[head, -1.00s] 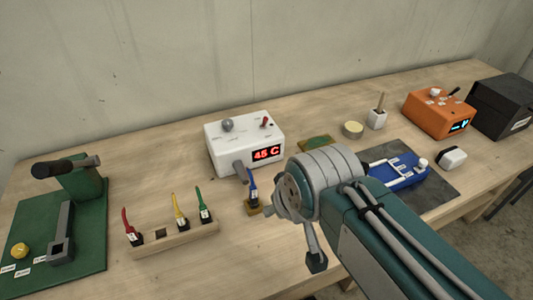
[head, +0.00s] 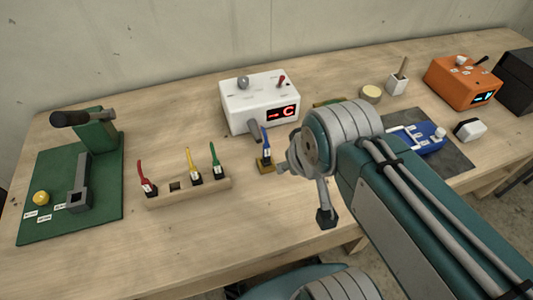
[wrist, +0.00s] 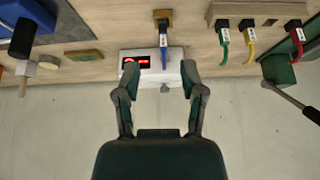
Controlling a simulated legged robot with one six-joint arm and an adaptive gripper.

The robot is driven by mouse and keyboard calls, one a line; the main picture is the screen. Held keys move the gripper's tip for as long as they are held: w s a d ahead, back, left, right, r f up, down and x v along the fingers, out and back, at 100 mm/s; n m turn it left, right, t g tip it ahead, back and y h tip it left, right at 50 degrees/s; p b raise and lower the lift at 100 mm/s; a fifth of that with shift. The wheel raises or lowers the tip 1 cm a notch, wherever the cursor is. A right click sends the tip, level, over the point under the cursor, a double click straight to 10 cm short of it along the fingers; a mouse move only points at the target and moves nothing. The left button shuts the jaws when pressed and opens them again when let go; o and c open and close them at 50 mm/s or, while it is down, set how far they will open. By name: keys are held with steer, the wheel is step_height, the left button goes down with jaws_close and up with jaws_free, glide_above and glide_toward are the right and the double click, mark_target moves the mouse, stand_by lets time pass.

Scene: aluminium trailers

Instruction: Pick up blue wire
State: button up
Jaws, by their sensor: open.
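The blue wire (head: 266,148) stands upright in a small brown block (head: 266,170) in front of the white display box. It also shows in the wrist view (wrist: 163,40), where the picture is upside down. In that view my gripper (wrist: 159,72) is open and empty. Its two fingers are spread to either side of the wire's line, with the wire's free end between the fingertips. I cannot tell the remaining depth between them. In the head view my wrist hangs just right of the wire and hides part of the gripper.
A wooden rack (head: 190,191) holds red, yellow and green wires left of the blue one, with one empty slot. The white display box (head: 259,101) stands close behind the wire. A green press base (head: 70,190) is at left. A blue device (head: 418,139) is at right.

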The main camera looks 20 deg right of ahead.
steer(key=shift+o, duration=0.9)
steer(key=shift+w, duration=0.1)
steer(key=g, duration=0.6)
glide_above(266, 144)
steer(key=f, duration=0.3)
steer(key=shift+w+d+f, duration=0.1)
steer(key=shift+d+f, duration=0.25)
steer(key=shift+d, duration=0.05)
step_height(266, 144, down, 5)
steer(key=shift+f, duration=0.15)
steer(key=shift+a+f, duration=0.25)
steer(key=shift+f, duration=1.1)
steer(key=shift+a+f, duration=0.2)
steer(key=shift+f, duration=1.15)
jaws_close()
